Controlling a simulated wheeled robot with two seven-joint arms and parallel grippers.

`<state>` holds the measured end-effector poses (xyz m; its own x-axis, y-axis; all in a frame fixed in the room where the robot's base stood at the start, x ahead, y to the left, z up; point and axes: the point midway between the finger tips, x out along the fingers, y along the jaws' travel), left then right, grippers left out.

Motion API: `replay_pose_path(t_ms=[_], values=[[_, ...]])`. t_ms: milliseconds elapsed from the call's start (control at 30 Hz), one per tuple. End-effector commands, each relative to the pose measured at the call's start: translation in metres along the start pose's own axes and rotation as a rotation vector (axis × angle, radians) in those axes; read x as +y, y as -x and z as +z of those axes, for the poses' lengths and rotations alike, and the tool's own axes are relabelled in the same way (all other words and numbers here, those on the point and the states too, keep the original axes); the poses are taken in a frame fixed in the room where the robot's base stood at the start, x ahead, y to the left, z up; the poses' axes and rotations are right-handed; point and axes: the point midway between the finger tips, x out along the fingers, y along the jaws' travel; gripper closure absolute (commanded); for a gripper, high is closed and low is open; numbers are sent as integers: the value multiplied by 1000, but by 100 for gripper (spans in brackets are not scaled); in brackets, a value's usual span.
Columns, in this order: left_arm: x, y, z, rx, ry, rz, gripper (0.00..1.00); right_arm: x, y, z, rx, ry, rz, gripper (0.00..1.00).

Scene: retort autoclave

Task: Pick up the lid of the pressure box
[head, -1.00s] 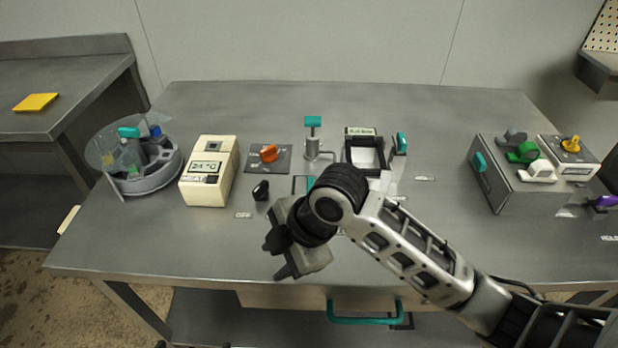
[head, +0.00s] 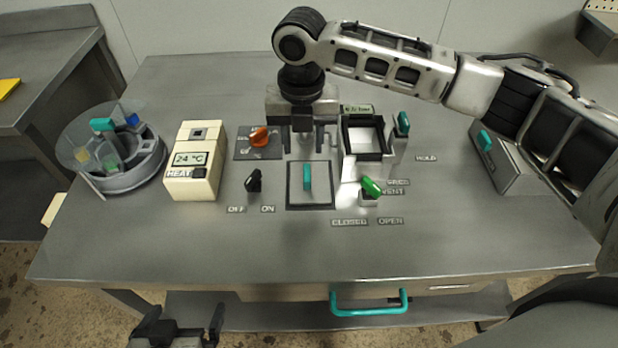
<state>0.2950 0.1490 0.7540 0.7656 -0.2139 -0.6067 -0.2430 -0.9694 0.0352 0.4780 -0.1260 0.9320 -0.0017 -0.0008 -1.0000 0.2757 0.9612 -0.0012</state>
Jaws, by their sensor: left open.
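A flat grey square plate with a dark edge (head: 320,198) and an upright teal grip (head: 307,177) lies on the bench; it looks like the lid. The pressure box (head: 379,152) stands just behind it to the right, with a black square rim, an open top and a pale inside. My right gripper (head: 304,148) points down behind the plate, left of the box. Its fingers are apart with nothing seen between them. It hides whatever stands behind it. My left gripper (head: 185,335) is open and empty at the bottom left, in front of the bench.
A cream heater (head: 205,160) and a round carousel (head: 140,170) stand left. My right arm crosses above the right side. The front bench strip is clear.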

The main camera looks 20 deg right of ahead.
Motion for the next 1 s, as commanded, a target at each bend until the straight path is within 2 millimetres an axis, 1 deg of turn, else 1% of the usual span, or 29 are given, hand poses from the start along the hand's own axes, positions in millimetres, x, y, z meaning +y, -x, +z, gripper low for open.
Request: replay_pose_path(t_ms=[33, 100, 200, 367, 533, 600, 667, 767, 967, 1000], values=[[0, 1, 0, -1, 0, 0, 0, -1, -10, -1, 3, -1, -3, 60], [0, 1, 0, 0, 0, 0, 0, 0, -20, 0, 1, -1, -1, 60], [0, 1, -1, 0, 0, 0, 0, 0, -31, 0, 1, -1, 0, 60], [0, 2, -2, 1, 0, 0, 0, -1, -40, 0, 0, -1, 0, 60], [0, 4, -6, 2, -1, -1, 0, -8, -64, 1, 2, -3, -1, 60], [-1, 2, -6, 5, -2, -2, 0, -7, -74, 1, 1, -1, -1, 60], [-1, 2, -7, 7, -3, -3, 0, -7, -81, 1, 0, 0, -1, 60], [-2, 1, -8, 9, -4, -4, 0, -7, -86, 2, -2, 0, 1, 60], [-2, 0, -8, 8, -4, -5, 0, -7, -87, 2, -2, 0, 1, 60], [-2, 0, -8, 8, -4, -5, 0, -7, -87, 2, -2, 0, 1, 68]])
